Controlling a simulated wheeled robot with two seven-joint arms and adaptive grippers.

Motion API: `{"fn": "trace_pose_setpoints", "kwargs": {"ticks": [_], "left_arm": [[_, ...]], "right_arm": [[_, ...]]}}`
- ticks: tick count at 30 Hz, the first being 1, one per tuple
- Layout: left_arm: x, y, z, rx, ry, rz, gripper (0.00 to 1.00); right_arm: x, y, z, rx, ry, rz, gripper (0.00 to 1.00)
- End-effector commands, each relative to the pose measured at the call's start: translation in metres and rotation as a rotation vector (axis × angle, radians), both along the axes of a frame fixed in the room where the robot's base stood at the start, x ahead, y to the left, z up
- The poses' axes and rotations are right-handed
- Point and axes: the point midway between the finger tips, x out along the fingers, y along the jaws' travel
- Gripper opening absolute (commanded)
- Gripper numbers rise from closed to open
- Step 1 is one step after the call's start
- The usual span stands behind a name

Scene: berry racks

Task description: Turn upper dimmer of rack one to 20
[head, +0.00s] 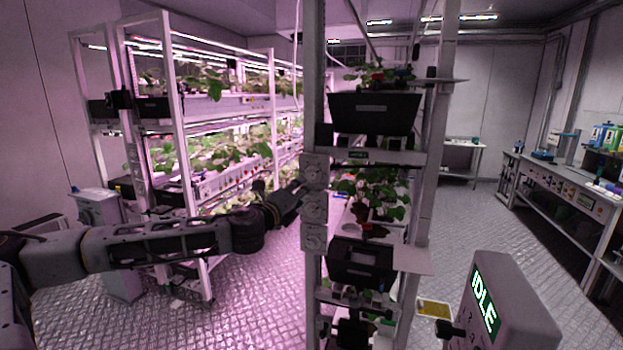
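No readable label shows whether this is rack one. My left arm reaches in from the left. My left gripper (294,194) is dark and small, just left of the post between the upper and middle dimmers. I cannot tell whether it touches them or how its fingers stand. My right gripper is not in view.
Black planters (374,113) with leafy plants fill the near rack's shelves. A second lit rack (178,110) stands at the left. A grey box reading IDLE (510,300) is at the lower right. A workbench (560,195) lines the right wall. Open metal floor (480,220) lies between.

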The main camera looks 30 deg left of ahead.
Motion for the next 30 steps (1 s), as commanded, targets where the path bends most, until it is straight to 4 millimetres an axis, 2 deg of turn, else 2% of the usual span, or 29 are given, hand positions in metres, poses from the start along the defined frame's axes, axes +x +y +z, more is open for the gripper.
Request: {"fn": "trace_pose_setpoints", "kwargs": {"ticks": [12, 30], "left_arm": [[-0.003, 0.018, 0.001, 0.149, 0.021, 0.08, 0.48], [-0.002, 0.019, 0.001, 0.196, 0.028, 0.081, 0.48]], "right_arm": [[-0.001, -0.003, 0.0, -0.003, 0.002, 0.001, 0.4], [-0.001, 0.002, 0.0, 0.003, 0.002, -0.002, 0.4]]}}
